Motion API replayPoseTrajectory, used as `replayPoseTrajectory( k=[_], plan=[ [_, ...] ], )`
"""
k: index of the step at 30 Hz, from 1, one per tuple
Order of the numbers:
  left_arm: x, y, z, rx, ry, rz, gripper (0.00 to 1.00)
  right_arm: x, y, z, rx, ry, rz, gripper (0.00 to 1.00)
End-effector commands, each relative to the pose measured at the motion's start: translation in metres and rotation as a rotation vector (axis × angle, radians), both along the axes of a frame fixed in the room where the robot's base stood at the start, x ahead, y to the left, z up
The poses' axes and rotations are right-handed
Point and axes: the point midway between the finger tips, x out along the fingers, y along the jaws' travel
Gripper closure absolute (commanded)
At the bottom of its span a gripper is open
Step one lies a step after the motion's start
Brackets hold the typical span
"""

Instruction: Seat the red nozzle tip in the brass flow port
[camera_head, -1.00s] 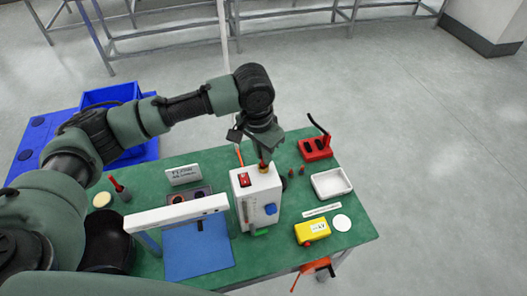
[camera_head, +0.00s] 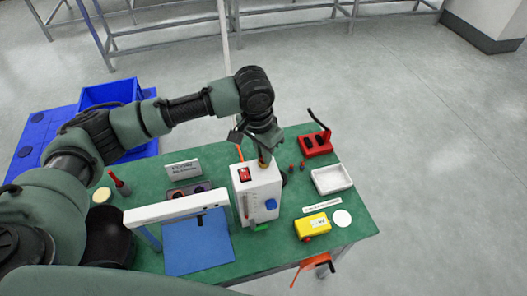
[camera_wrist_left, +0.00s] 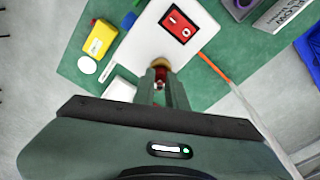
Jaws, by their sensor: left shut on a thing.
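The white flow meter box (camera_head: 257,187) stands on the green table, with the brass flow port (camera_head: 264,164) at the back right of its top. My left gripper (camera_head: 263,153) points down right over the port. In the left wrist view its fingers (camera_wrist_left: 160,82) are shut on the small red nozzle tip (camera_wrist_left: 159,85). The brass port (camera_wrist_left: 161,63) shows just beyond the fingertips, with some red at its centre. The fingers hide the tip's lower end, so I cannot tell whether it is inside the port or only above it. My right gripper is not in view.
A red switch (camera_head: 244,174) is on the box top, with an orange tube behind. Small red-topped pieces (camera_head: 302,165) stand right of the box. Also right are a red holder (camera_head: 315,146), a white tray (camera_head: 348,184) and a yellow device (camera_head: 312,226). A white bridge (camera_head: 175,209) spans the blue mat.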

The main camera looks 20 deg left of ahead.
Motion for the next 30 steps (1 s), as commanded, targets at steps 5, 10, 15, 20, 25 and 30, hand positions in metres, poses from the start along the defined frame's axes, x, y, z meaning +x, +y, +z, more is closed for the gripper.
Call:
replayPoseTrajectory(
  k=[5,10,15,20,25,30],
  plan=[
    [-0.002,0.000,-0.002,0.002,0.006,-0.001,0.73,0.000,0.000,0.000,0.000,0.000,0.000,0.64],
    [-0.001,0.000,-0.002,0.001,0.005,0.000,0.61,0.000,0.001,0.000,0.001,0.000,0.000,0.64],
    [-0.001,0.000,-0.001,0.001,0.004,0.000,0.61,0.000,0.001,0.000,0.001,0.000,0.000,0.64],
    [-0.001,0.000,0.009,0.000,0.001,0.000,0.61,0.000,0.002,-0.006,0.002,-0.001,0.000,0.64],
    [-0.004,0.002,0.038,-0.001,0.000,0.000,0.61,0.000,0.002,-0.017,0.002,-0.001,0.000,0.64],
    [-0.007,0.003,0.063,0.001,0.002,0.000,0.61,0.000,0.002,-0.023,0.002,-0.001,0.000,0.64]
  ],
)
